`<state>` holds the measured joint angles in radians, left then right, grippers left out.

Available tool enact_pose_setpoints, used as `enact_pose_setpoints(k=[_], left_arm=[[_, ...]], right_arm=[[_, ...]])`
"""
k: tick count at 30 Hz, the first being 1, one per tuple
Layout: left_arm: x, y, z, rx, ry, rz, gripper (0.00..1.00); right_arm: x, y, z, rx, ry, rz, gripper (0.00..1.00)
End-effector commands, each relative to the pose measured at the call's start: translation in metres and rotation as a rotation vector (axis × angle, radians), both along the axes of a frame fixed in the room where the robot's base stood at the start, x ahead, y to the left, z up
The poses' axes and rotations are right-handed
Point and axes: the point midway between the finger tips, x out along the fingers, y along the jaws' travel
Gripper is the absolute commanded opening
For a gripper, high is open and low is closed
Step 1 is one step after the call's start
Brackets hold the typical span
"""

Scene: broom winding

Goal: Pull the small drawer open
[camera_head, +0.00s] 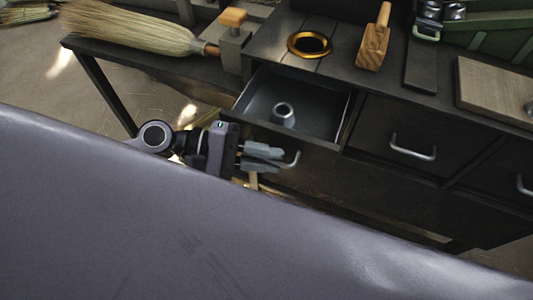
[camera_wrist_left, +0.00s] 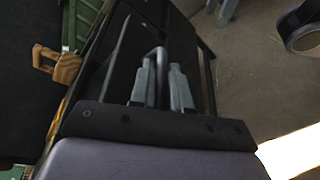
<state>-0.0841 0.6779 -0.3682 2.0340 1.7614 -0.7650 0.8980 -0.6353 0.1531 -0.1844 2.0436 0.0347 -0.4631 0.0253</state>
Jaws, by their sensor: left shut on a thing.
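The small drawer (camera_head: 316,112) is the leftmost one in the dark bench and stands open in the head view. A small grey ring-shaped part (camera_head: 284,114) lies inside it. My left gripper (camera_head: 280,157) is in front of the drawer and shut on its metal handle (camera_head: 293,161). In the left wrist view the handle (camera_wrist_left: 160,62) shows between the two fingers of the left gripper (camera_wrist_left: 162,75). My right gripper is in neither view.
Two more drawers with handles (camera_head: 412,150) are closed to the right. A green crate (camera_head: 490,30) stands at the back right.

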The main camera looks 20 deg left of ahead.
Motion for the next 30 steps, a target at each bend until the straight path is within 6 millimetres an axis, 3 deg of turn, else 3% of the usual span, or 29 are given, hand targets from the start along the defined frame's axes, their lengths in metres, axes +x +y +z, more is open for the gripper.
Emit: enact_pose_setpoints(k=[1,2,3,14,24,30], left_arm=[[0.0,0.0,0.0,0.001,0.0,0.001,0.0],[0.0,0.0,0.0,0.001,0.0,0.001,0.2],[0.0,0.0,0.0,0.001,0.0,0.001,0.23],[-0.001,0.006,0.0,0.001,0.002,0.002,0.23],[-0.015,0.049,0.01,0.003,0.002,0.002,0.23],[-0.019,0.064,0.014,0.002,0.001,0.001,0.23]], right_arm=[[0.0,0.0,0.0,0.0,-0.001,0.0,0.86],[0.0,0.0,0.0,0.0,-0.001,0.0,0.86],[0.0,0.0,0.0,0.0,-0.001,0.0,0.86],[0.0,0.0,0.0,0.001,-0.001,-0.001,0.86],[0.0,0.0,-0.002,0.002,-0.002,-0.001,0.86],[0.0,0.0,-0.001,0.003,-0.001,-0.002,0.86]])
